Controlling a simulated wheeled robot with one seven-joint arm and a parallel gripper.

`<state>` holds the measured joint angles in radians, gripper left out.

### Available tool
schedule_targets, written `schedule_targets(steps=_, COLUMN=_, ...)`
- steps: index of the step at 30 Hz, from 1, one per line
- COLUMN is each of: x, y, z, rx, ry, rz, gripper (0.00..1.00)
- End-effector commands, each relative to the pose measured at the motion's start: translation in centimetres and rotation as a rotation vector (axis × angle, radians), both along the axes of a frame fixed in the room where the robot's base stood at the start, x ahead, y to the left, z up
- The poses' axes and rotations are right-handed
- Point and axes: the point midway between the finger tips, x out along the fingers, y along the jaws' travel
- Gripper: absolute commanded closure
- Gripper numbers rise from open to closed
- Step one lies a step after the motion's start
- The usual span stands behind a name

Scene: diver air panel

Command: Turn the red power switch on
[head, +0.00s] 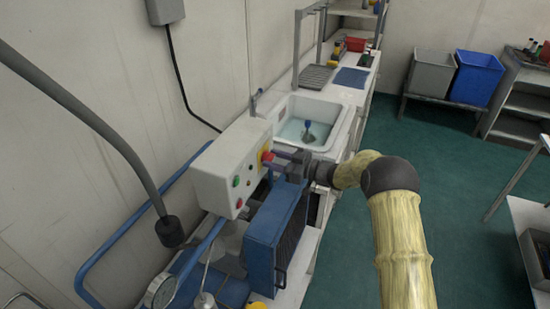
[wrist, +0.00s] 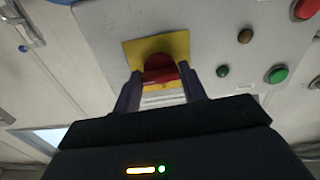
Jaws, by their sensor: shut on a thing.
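The red power switch (wrist: 160,68) sits on a yellow square plate on the front of a light control box (head: 222,170). In the wrist view my gripper (wrist: 161,82) faces the box, with one finger on each side of the red switch, shut on it. In the head view the red switch (head: 267,156) shows at the right part of the box face. There my gripper (head: 275,160) reaches it from the right, and the fingers partly hide the yellow plate.
Green, red and dark buttons sit beside the switch; one green button (wrist: 277,74) is near it. A blue-framed machine (head: 277,235) stands just below my gripper. A sink (head: 315,122) is behind the box. Green floor to the right is open.

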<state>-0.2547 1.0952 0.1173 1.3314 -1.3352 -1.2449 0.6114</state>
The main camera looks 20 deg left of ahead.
Motion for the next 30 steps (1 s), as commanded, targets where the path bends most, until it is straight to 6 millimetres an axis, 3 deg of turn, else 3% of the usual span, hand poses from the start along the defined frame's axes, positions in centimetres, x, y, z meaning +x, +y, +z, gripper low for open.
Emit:
schedule_targets(steps=18, x=0.01, y=-0.09, z=-0.22, rx=0.001, ry=0.066, rz=-0.001, gripper=0.81)
schedule_targets(steps=19, x=0.01, y=-0.09, z=-0.22, rx=0.001, ry=0.066, rz=-0.001, gripper=0.56)
schedule_targets(steps=22, x=0.01, y=-0.08, z=-0.19, rx=0.002, ry=0.065, rz=-0.001, gripper=0.37)
schedule_targets(steps=30, x=0.01, y=-0.06, z=-0.07, rx=0.004, ry=0.063, rz=-0.001, gripper=0.36)
